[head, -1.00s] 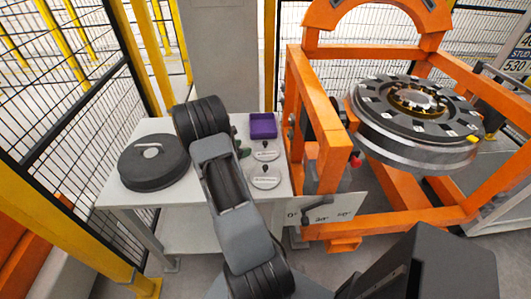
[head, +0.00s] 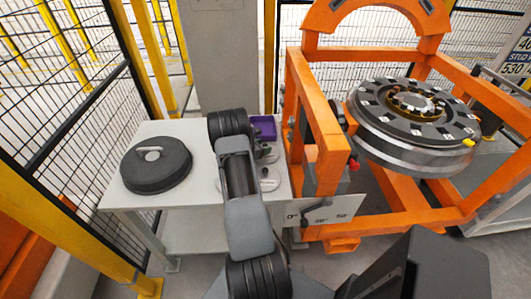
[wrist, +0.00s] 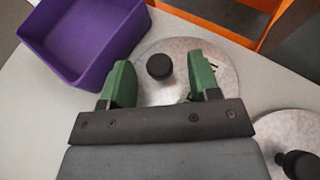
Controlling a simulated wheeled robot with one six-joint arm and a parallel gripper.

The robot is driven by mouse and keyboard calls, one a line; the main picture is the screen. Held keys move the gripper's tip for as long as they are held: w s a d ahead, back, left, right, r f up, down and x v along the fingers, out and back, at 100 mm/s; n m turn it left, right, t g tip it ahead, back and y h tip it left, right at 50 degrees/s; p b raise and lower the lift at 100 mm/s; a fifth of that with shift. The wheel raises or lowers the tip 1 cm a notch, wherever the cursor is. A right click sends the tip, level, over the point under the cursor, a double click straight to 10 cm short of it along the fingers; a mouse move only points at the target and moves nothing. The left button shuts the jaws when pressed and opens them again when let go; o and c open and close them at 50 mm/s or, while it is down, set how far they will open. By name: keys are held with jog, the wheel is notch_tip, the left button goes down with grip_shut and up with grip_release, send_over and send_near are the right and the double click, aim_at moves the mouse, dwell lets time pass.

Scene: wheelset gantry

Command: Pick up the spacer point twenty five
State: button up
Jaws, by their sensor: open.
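Two flat round metal discs with black knobs stand on the white table. In the wrist view, the far disc (wrist: 222,68) lies ahead of my gripper (wrist: 160,85), its black knob (wrist: 159,66) between and just beyond the two green fingers. My gripper is open and empty. The near disc (wrist: 280,125) is at the lower right with its own knob (wrist: 300,165). In the head view, my arm partly covers both; the near disc (head: 269,180) shows beside it. I cannot read labels telling which one is point twenty five.
A purple open bin (head: 263,127) stands behind the discs, close left of the gripper in the wrist view (wrist: 84,38). A dark round cover with a handle (head: 156,168) lies at the table's left. The orange gantry frame (head: 318,140) stands right of the table.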

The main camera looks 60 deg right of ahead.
jog(key=shift+s+d+f, duration=0.1)
jog(key=shift+d+f, duration=0.1)
jog(key=shift+d, duration=0.25)
jog(key=shift+c, duration=0.4)
grip_shut()
